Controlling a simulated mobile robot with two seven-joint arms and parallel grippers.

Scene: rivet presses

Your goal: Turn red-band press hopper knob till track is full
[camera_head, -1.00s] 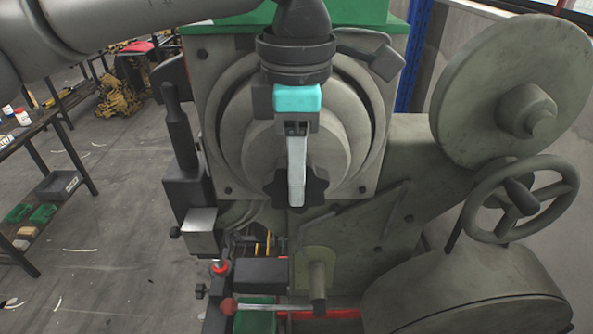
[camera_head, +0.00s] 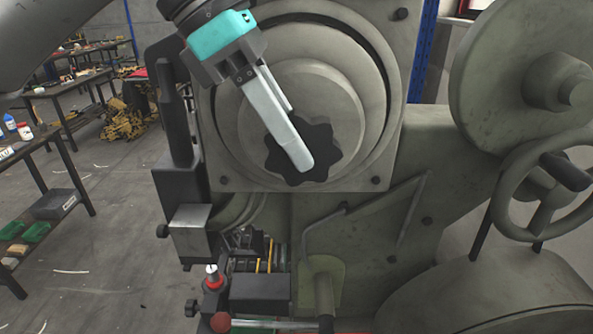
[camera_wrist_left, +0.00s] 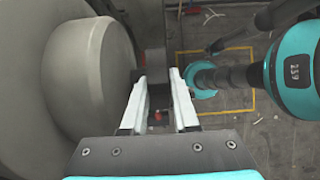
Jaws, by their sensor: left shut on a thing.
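A narrow opening with yellow strips (camera_head: 265,258) shows below the hopper; I cannot tell how full the track is. My right gripper is not in view.
A large grey wheel (camera_head: 530,75) and a spoked handwheel (camera_head: 545,185) stand at the right. A lever with a red ball (camera_head: 221,322) is at the bottom. Shelving tables (camera_head: 45,160) stand at the left, with open floor (camera_head: 110,240) between.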

